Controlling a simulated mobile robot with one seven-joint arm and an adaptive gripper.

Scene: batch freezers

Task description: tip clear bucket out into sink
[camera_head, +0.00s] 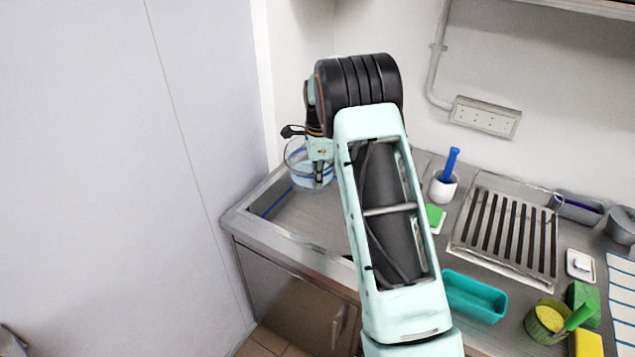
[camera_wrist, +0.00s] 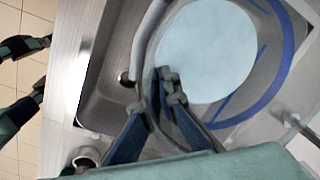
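The clear bucket (camera_head: 309,176) is over the far left end of the metal sink (camera_head: 305,215) in the head view, below my bent arm. It looks roughly upright and has a blue line. In the wrist view the clear bucket (camera_wrist: 270,92) fills the upper right, with a pale blue, liquid-like round surface inside. My gripper (camera_wrist: 168,88) has its dark blue fingers close together at the bucket's near wall and appears shut on it. In the head view my gripper (camera_head: 319,150) is partly hidden by the arm. Whether the bucket touches the sink floor is unclear.
A white cup with a blue-handled tool (camera_head: 444,186), a green sponge (camera_head: 434,217), a slatted drain rack (camera_head: 507,238) and a teal tray (camera_head: 474,296) stand right of the arm. Walls close off the sink's left and back. My arm hides part of the counter.

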